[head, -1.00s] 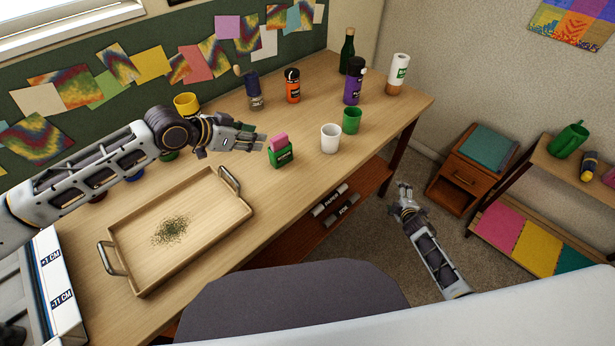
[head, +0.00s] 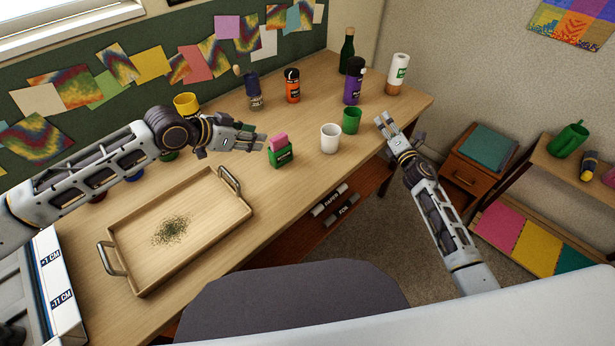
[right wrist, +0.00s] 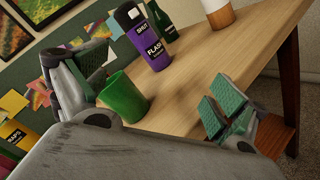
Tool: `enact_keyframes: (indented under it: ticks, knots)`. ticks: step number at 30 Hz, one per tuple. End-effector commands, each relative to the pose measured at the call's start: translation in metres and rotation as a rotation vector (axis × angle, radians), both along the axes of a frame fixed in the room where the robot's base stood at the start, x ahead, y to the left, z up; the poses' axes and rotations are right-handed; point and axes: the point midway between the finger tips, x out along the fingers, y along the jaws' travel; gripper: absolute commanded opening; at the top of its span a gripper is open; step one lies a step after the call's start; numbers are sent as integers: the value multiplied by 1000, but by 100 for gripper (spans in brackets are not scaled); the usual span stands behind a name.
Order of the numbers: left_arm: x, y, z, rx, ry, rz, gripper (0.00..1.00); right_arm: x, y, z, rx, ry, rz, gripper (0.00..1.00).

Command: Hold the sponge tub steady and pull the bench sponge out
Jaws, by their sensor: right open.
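The sponge tub (head: 281,156) is a small green box with a label, upright on the desk. The pink bench sponge (head: 278,141) sticks out of its top. My left gripper (head: 262,141) is just left of the tub, its fingers apart and pointing toward it. It looks empty, and I see no clear contact with the tub. My right gripper (head: 384,119) is open and empty by the desk's right edge, to the right of the tub. Its spread fingers (right wrist: 158,88) show in the right wrist view, where the tub is not visible.
A white cup (head: 330,139) and a green cup (head: 351,121) stand between the tub and my right gripper. A purple flask (head: 353,88) and green bottle (head: 347,52) stand behind. A wooden tray (head: 205,243) lies at the front left. Bare desk lies around the tub.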

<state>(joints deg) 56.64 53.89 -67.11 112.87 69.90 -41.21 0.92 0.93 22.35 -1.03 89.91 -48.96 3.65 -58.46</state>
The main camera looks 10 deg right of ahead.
Motion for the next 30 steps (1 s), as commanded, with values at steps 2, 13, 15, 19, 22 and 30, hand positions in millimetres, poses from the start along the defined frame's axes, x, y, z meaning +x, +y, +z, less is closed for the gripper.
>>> enact_keyframes:
  ticks: [2,13,15,19,22,30]
  knots:
    - [0,0,0,0,0,0,36,-5,18,-1,-48,-4,26,91]
    - [0,0,0,0,0,0,36,-43,114,-19,-322,-31,167,91]
    - [0,0,0,0,0,0,36,-54,137,-22,-386,-45,201,91]
    - [0,0,0,0,0,0,36,-76,178,-26,-500,-78,261,91]
    - [0,0,0,0,0,0,36,-94,209,-27,-585,-110,306,91]
    - [0,0,0,0,0,0,36,-142,279,-23,-782,-208,397,91]
